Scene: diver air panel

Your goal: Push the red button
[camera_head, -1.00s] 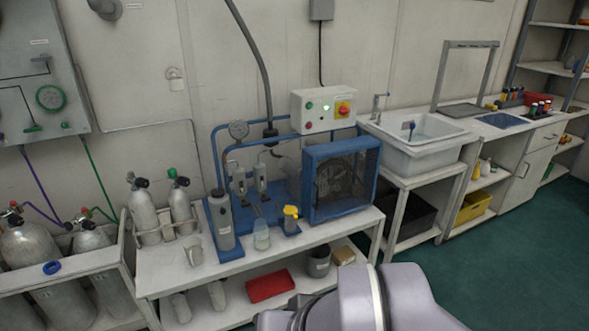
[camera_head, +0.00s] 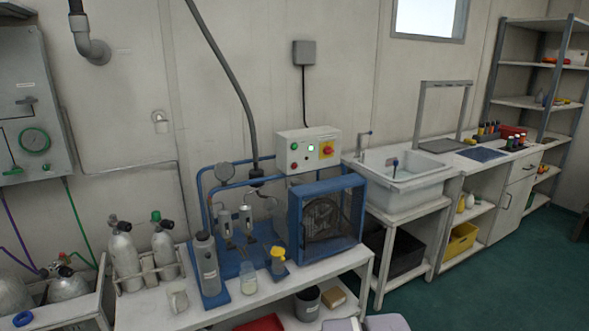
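A beige control box (camera_head: 308,151) sits above the blue compressor frame, against the back wall. A small red button (camera_head: 294,164) is at the lower left of its front face. A green button (camera_head: 293,147) is above the red one, and a lit pale green lamp (camera_head: 309,146) is beside it. A red knob on a yellow plate (camera_head: 327,149) is at the right of the face. Nothing covers the red button. My gripper is out of view; only pale links of my arm show at the bottom edge.
The white bench (camera_head: 205,308) stands in front of the box, with a caged fan unit (camera_head: 325,213), grey bottle (camera_head: 208,265), glass jar (camera_head: 248,279) and yellow-topped item (camera_head: 278,260). Grey cylinders stand left. A sink (camera_head: 403,181) is right. Green floor is clear at right.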

